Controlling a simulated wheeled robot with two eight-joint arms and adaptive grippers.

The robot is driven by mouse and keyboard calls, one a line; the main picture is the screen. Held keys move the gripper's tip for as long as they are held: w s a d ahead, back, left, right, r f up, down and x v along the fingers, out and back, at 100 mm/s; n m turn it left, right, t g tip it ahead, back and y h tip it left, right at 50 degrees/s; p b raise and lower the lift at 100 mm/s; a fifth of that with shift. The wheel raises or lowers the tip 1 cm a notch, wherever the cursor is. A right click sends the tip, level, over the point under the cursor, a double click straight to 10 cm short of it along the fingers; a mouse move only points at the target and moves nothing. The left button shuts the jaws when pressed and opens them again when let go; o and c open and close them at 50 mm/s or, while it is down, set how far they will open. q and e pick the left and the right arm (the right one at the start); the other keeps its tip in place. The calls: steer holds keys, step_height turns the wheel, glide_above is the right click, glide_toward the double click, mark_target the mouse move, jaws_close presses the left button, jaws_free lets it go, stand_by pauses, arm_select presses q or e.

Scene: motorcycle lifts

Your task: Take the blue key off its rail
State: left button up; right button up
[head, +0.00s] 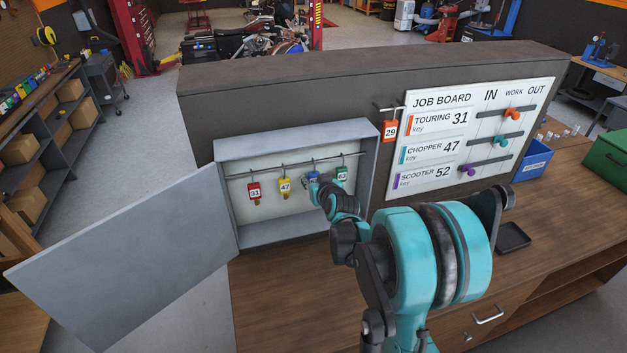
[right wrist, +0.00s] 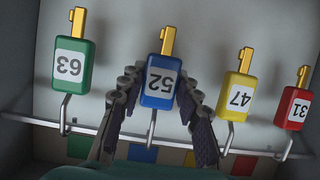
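The blue key (right wrist: 160,84), tagged 52, hangs from its hook on the rail (right wrist: 88,130) inside the open key cabinet. In the head view only a bit of the blue key (head: 312,175) shows, mostly hidden by my right gripper (head: 314,183). In the right wrist view, the two fingers of my right gripper (right wrist: 161,88) lean inward on either side of the blue tag, and their tips appear to touch its edges. The hook still loops over the rail. My left gripper is not in view.
A green key 63 (head: 342,174) hangs close to one side of the gripper. A yellow key 47 (head: 284,186) and a red key 31 (head: 254,191) hang on the other. The cabinet door (head: 125,275) stands open. An orange tag 29 (head: 390,131) hangs outside, beside the job board (head: 470,130).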

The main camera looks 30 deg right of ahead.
steer(key=c, duration=0.3)
steer(key=shift+r, duration=0.6)
steer(key=s+a, duration=0.1)
steer(key=s, duration=0.4)
steer(key=s+a, duration=0.1)
steer(key=s, duration=0.5)
steer(key=s+a, duration=0.2)
steer(key=s, duration=0.4)
steer(key=shift+s+a+r, duration=0.1)
steer(key=shift+s+r, duration=0.05)
steer(key=shift+s, duration=0.1)
steer(key=shift+r+p, duration=0.35)
steer(key=shift+p, duration=0.1)
